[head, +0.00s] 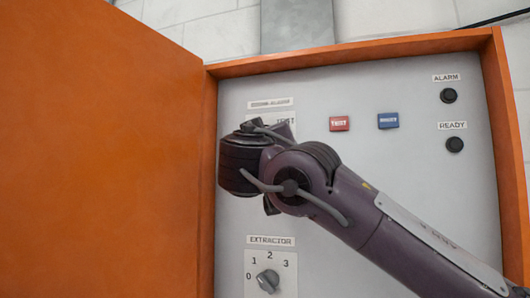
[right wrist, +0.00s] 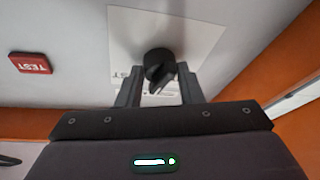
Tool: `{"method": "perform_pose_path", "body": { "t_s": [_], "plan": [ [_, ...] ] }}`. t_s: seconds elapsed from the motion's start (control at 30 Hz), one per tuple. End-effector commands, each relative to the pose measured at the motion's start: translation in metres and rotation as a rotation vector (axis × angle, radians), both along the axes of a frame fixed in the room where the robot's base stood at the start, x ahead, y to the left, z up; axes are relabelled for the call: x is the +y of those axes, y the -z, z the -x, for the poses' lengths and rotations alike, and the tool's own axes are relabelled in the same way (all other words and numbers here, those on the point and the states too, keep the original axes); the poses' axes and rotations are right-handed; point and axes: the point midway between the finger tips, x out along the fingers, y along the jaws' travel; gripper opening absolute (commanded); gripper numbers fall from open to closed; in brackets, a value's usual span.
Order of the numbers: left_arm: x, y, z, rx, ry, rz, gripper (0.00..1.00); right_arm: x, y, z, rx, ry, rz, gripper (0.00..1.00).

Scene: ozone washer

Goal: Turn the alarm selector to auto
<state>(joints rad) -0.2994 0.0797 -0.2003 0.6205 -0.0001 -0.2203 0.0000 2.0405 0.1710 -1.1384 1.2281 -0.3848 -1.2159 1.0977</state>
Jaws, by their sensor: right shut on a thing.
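The alarm selector, a black knob (right wrist: 158,60) on a white plate (right wrist: 190,28), shows in the right wrist view. The fingers of my right gripper (right wrist: 158,84) are on either side of the knob and shut on it. In the head view my right wrist hides the knob and most of its plate. Only a label above it (head: 270,103) and part of the word TEST (head: 286,122) show there. I cannot read the selector's setting. My left gripper is not in view.
The grey panel sits in an orange cabinet with its door (head: 95,150) open at left. Nearby are a red TEST button (head: 340,124), a blue button (head: 388,120), alarm (head: 449,95) and ready (head: 455,144) lamps, and the extractor knob (head: 267,281) below.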

Motion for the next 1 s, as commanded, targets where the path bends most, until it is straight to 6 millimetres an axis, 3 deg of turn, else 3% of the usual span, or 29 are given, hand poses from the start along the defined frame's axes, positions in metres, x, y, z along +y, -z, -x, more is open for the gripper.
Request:
{"method": "perform_pose_path", "body": {
  "t_s": [0.37,1.0],
  "plan": [
    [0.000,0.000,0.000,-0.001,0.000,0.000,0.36,-0.001,-0.003,0.000,0.113,-0.006,0.339,0.10],
    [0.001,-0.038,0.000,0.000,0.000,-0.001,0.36,-0.001,-0.009,0.002,0.280,-0.005,0.865,0.10]
  ]
}}
